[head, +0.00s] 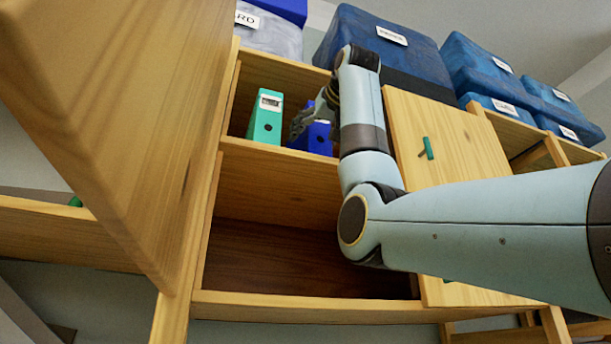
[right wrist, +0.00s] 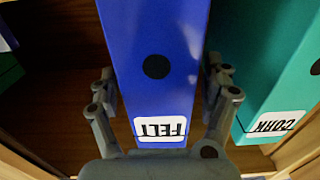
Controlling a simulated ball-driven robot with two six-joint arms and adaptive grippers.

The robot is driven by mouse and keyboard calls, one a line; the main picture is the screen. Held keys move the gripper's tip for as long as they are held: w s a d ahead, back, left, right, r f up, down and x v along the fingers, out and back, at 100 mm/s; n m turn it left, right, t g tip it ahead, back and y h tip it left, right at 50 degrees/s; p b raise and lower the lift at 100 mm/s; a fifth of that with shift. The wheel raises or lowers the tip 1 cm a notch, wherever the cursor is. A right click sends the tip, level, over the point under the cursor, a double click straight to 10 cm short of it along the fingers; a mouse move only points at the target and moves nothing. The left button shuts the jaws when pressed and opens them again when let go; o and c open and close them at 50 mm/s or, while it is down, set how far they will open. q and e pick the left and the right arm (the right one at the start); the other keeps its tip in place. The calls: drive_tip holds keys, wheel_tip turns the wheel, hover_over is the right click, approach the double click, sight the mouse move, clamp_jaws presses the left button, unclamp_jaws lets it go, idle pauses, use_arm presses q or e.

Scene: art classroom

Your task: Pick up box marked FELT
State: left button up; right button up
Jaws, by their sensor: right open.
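The blue box marked FELT (right wrist: 155,65) stands in a wooden compartment; its label reads upside down in the right wrist view. In the head view the blue box (head: 318,141) is partly hidden behind my right gripper (head: 312,112). In the right wrist view my right gripper (right wrist: 160,85) is open, with one finger on each side of the FELT box. I cannot tell whether the fingers touch it. My left gripper is not in view.
A teal box marked CORK (right wrist: 270,85) stands close beside the right-hand finger; it also shows in the head view (head: 265,118). An open wooden door (head: 120,120) fills the left. The lower compartment (head: 290,255) looks empty. Blue bins (head: 375,50) sit on top.

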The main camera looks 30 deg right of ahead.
drive_tip(key=shift+p+x, duration=0.35)
drive_tip(key=shift+x, duration=0.8)
drive_tip(key=shift+s, duration=0.1)
drive_tip(key=shift+c, duration=0.3)
drive_tip(key=shift+a, duration=0.1)
drive_tip(key=shift+c, duration=1.2)
drive_tip(key=c, duration=1.1)
drive_tip(key=shift+c, duration=0.8)
drive_tip(key=shift+r, duration=0.2)
